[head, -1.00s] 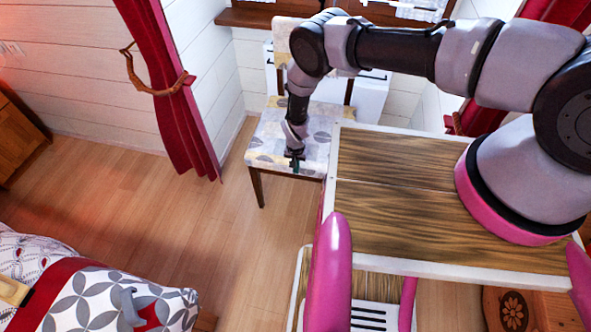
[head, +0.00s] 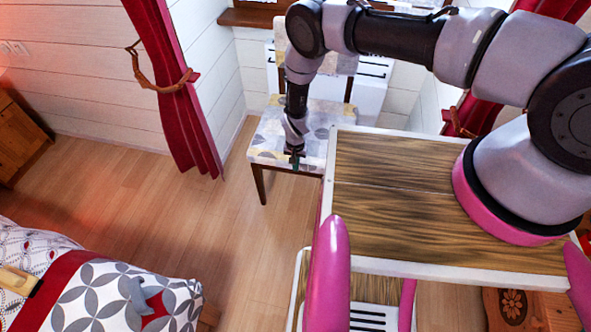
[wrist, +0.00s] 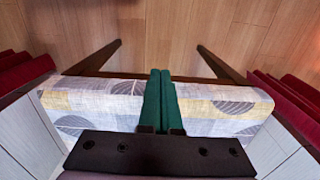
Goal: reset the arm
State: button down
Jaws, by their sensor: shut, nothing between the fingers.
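My gripper (head: 296,160) hangs at the end of my bent arm, pointing down over the patterned chair seat (head: 268,140) in the head view. In the wrist view my gripper (wrist: 160,85) shows two green fingers pressed together with nothing between them. The chair seat (wrist: 215,105) lies below them in that view, with its front edge near the fingertips. I cannot tell the exact height of the fingers above the seat.
A red curtain (head: 185,110) hangs left of the chair. A bed with patterned bedding (head: 95,295) is at the lower left. A white cabinet (head: 370,95) stands behind the chair. The wooden floor (head: 230,245) between bed and chair is clear.

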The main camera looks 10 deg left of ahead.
jog(key=w+r, duration=0.4)
jog(key=r, duration=0.5)
jog(key=w+r+y, duration=0.1)
jog(key=w+r, duration=0.2)
jog(key=r, duration=0.7)
jog(key=w+r, duration=0.4)
jog(key=r, duration=0.5)
jog(key=w+d+r+m+t+y, duration=0.15)
jog(key=d+r, duration=0.35)
jog(key=r, duration=0.8)
jog(key=w+d+r+t, duration=0.1)
jog(key=w+d+r, duration=0.25)
jog(key=r, duration=0.95)
jog(key=s+d+r+t, duration=0.1)
jog(key=s+d+r, duration=0.4)
jog(key=d+r, duration=0.45)
jog(key=s+d+r+t, duration=0.1)
jog(key=s+d+r, duration=0.45)
jog(key=r, duration=0.65)
jog(key=s+d+r+m+t, duration=0.1)
jog(key=s+d+r, duration=0.2)
jog(key=s, duration=0.6)
jog(key=s+d+r+t, duration=0.1)
jog(key=s+d+r, duration=0.3)
jog(key=s+d, duration=0.4)
jog(key=shift+s+d+m+t, duration=0.2)
jog(key=shift+s+m+t, duration=0.15)
jog(key=shift+s, duration=0.1)
jog(key=shift+h, duration=0.25)
